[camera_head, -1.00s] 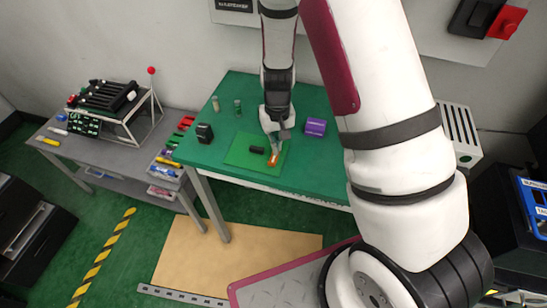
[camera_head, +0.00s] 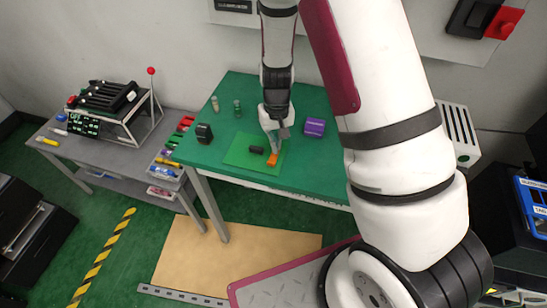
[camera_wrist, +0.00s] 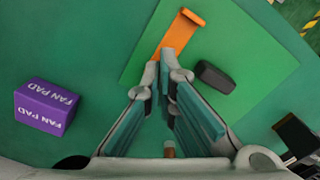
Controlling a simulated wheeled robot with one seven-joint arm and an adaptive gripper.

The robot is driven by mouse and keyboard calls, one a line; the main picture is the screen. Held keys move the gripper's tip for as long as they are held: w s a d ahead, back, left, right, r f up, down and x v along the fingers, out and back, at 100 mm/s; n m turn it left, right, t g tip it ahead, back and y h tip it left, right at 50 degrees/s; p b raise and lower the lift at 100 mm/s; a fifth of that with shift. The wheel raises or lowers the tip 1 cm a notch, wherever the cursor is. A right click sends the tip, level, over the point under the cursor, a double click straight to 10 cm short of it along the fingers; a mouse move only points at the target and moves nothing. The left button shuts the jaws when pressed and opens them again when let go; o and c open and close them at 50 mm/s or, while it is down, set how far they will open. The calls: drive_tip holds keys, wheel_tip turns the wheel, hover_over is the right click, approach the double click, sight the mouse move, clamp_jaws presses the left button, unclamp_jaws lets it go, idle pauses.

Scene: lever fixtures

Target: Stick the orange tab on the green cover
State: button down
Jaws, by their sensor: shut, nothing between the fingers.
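The green cover (camera_head: 240,152) is a flat light-green square lying on the darker green table. It also shows in the wrist view (camera_wrist: 233,35). A black handle-like block (camera_head: 257,150) is on it, right of my fingertips in the wrist view (camera_wrist: 215,77). The orange tab (camera_wrist: 181,32) is a strip with a raised end. It lies over the cover near its edge, just beyond my fingertips; in the head view the tab (camera_head: 272,160) is partly hidden by them. My gripper (camera_wrist: 164,72) is shut and empty, pointing down. I cannot tell whether its tips touch the tab.
A purple FAN PAD box (camera_head: 315,127) stands right of my gripper. A small black object (camera_head: 204,133) and two small bottles (camera_head: 238,107) stand at the table's left. A grey side bench (camera_head: 125,152) carries a black device (camera_head: 104,97) and coloured tools. The table behind the cover is mostly clear.

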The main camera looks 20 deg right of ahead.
drive_tip(key=shift+r+p, duration=1.1)
drive_tip(key=shift+r, duration=1.85)
drive_tip(key=shift+r, duration=0.1)
wheel_tip(320, 180, up, 11)
drive_tip(key=t, duration=0.1)
hover_over(274, 156)
drive_tip(key=s+r+t+y, duration=0.1)
drive_tip(key=s+r, duration=0.2)
drive_tip(key=r, duration=0.2)
drive_tip(key=s+r+t, duration=0.1)
drive_tip(key=s+r, duration=0.2)
drive_tip(key=r, duration=0.3)
drive_tip(key=s+r+t, duration=0.1)
drive_tip(key=s+r, duration=0.4)
drive_tip(key=s, duration=0.3)
drive_tip(key=s+d+r+n+t+h, duration=0.1)
drive_tip(key=s+r, duration=0.3)
drive_tip(key=s, duration=0.3)
drive_tip(key=shift+s+d+r+t, duration=0.15)
drive_tip(key=shift+s+r+t, duration=0.15)
drive_tip(key=shift+s+r, duration=0.1)
